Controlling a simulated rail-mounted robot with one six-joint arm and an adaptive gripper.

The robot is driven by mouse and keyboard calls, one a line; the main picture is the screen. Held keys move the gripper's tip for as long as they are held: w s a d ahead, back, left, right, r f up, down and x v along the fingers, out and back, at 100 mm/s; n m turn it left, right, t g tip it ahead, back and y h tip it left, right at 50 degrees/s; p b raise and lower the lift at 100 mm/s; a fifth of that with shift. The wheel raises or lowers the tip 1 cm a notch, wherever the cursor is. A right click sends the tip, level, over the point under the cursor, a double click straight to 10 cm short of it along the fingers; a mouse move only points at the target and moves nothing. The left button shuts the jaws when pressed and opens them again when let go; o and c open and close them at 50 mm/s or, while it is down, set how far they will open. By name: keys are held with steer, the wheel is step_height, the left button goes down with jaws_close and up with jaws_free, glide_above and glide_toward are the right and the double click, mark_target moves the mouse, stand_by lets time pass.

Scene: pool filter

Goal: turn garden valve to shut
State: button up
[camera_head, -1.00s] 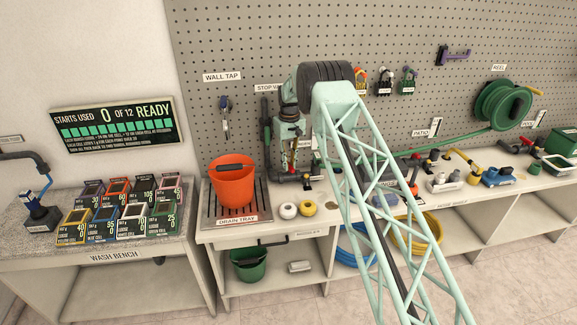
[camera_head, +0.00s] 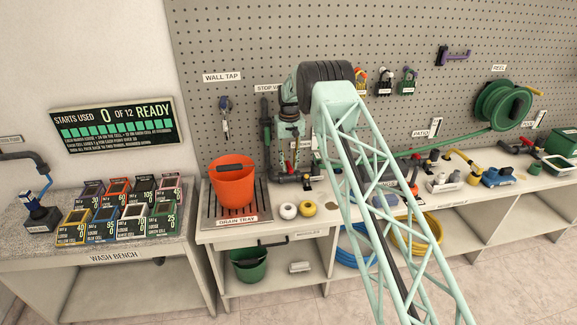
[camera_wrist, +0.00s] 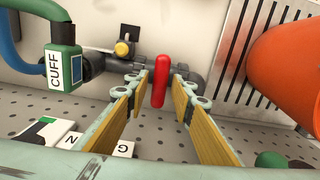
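A valve with a red lever handle (camera_wrist: 159,82) sits on a dark grey pipe in the wrist view. My gripper (camera_wrist: 160,80) is open, with one tan-padded finger on each side of the red handle. The handle lies between the fingertips, and I see a gap on both sides. A white label (camera_wrist: 123,149) near it shows only "G" and "N"; the left finger hides the rest.
A yellow knob (camera_wrist: 122,48) and a green block marked CUFF (camera_wrist: 62,67) stand left of the valve in the wrist view. The orange bucket (camera_head: 232,187) stands on the drain tray (camera_head: 210,215), close to my gripper. The perforated wall (camera_head: 250,45) is behind.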

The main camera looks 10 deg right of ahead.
mark_target(289, 165)
steer(key=shift+r+p, duration=0.9)
steer(key=shift+r, duration=1.95)
steer(key=shift+r, duration=0.1)
step_height(289, 165, up, 12)
